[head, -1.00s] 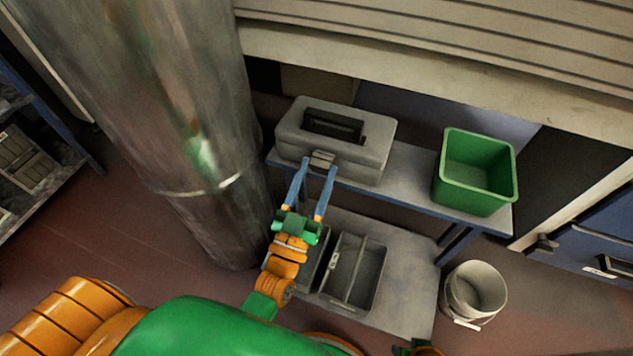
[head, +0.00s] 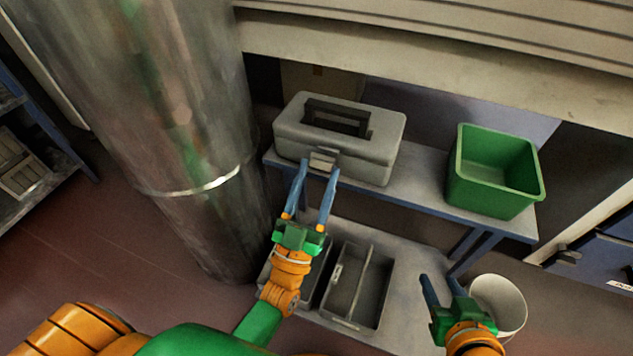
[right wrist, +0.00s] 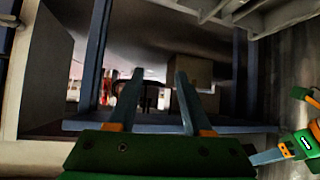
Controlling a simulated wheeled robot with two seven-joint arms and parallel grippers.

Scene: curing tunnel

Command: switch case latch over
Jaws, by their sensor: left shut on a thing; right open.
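The grey case (head: 378,158) lies closed on the upper shelf of a bench, with a dark handle recess (head: 338,118) in its lid. Its latch (head: 323,159) is a small pale plate on the front face. My left gripper (head: 319,168) reaches up from the front, and its blue fingers are closed on the sides of the latch. The fingertips partly cover the latch's lower edge. My right gripper (head: 441,281) is open and empty at the lower right, well away from the case. Its spread fingers also show in the right wrist view (right wrist: 159,73).
A green bin (head: 497,198) stands right of the case on the bench (head: 420,195). Open grey trays (head: 355,285) sit on the lower shelf. A white bucket (head: 507,298) stands on the floor behind my right gripper. A large metal column (head: 190,150) rises close on the left.

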